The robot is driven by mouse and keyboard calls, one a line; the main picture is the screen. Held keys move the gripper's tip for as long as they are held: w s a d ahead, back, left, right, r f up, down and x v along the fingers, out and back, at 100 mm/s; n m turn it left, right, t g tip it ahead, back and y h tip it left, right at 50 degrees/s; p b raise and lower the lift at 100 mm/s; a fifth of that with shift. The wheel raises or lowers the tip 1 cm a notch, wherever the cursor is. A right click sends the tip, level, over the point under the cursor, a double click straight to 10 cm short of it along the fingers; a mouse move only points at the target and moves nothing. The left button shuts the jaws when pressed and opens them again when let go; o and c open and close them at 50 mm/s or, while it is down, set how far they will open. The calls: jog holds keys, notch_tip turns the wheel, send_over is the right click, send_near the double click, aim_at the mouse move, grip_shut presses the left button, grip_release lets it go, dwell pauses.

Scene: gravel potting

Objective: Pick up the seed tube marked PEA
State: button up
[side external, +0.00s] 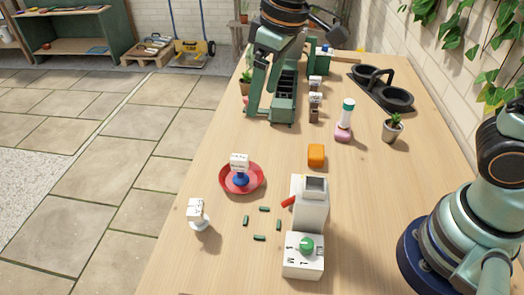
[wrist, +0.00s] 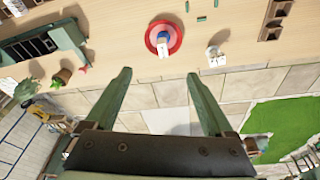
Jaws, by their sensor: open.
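My gripper (side external: 268,103) is at the far end of the table, in front of the green and black tray, with its jaws apart and empty. Its two green fingers (wrist: 159,75) spread in the wrist view. A white-labelled piece with a blue lower part (side external: 240,168) stands in a red saucer (side external: 257,188); the saucer also shows ahead of the fingers in the wrist view (wrist: 151,43). Another white-labelled piece (side external: 196,212) stands left of it. Small white-topped pieces (side external: 315,83) stand beside the tray. The lettering is too small to read, so I cannot tell which is PEA.
A white device with a red lever (side external: 309,210), a box with a green knob (side external: 304,265) and several green pegs (side external: 259,237) are in front.

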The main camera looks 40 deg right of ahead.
jog(key=a+f+n+g, duration=0.1)
jog(key=a+f+n, duration=0.3)
jog(key=a, duration=0.6)
jog(key=g+h, duration=0.1)
send_over(194, 210)
jog(key=shift+n, duration=0.4)
jog(key=f, duration=0.6)
jog(key=shift+w+d+f, duration=0.1)
jog(key=shift+d, duration=0.1)
jog(key=shift+a+f, duration=0.2)
jog(key=shift+f, duration=0.1)
notch_tip(194, 210, down, 6)
jog(key=shift+f, duration=0.25)
jog(key=shift+w+d+f, duration=0.15)
jog(key=shift+f, duration=1.2)
jog(key=shift+w+d+f, duration=0.1)
jog(key=shift+f, duration=1.25)
grip_shut()
